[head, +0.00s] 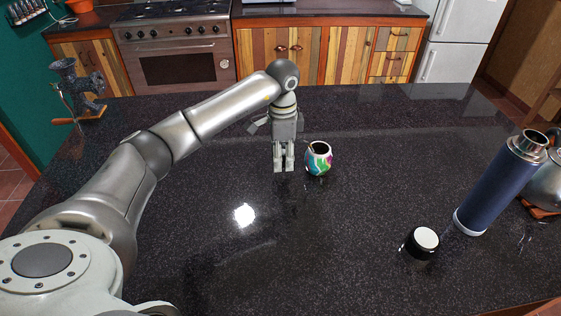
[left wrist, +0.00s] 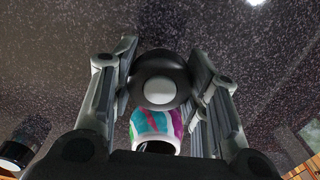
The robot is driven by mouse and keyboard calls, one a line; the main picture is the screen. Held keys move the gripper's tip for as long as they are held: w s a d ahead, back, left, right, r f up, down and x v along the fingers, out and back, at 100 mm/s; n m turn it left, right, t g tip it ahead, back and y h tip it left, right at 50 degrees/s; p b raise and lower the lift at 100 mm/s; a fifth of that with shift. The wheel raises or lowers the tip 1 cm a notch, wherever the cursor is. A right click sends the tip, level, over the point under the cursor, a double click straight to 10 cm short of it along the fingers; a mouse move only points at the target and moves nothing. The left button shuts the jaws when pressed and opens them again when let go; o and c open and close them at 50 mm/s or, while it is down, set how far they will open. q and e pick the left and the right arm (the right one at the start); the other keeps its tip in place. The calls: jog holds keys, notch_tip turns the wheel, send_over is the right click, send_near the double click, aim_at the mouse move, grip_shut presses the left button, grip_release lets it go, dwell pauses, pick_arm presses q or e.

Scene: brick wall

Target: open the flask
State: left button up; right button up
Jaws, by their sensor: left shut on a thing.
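The dark blue flask (head: 499,185) stands on the counter at the right of the head view, its steel neck bare and its mouth showing no stopper. A black cap with a white top (head: 425,239) sits on the counter left of it. My left gripper (head: 284,168) is far left of the flask, fingers pointing down beside the painted cup. In the left wrist view it is shut on a dark round stopper (left wrist: 160,85) with a pale disc in its middle. The stopper is mostly hidden by the fingers in the head view. My right gripper is not in view.
A colourful painted cup (head: 318,160) stands just right of my left gripper. A metal kettle (head: 547,184) is behind the flask at the right edge. A metal grinder (head: 76,92) stands at the far left. The counter's front middle is clear.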

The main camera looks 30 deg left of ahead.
pick_arm(q)
jog(key=shift+w+a+f, duration=0.3)
jog(key=shift+w+f, duration=0.05)
jog(key=shift+f, duration=0.2)
jog(key=f+p, duration=0.2)
jog(key=f, duration=0.1)
jog(key=shift+w+a, duration=0.1)
jog(key=shift+a, duration=0.1)
jog(key=shift+f, duration=0.3)
jog(key=shift+f, duration=0.2)
jog(key=o, duration=1.1)
jog(key=shift+o, duration=0.2)
jog(key=shift+r, duration=0.1)
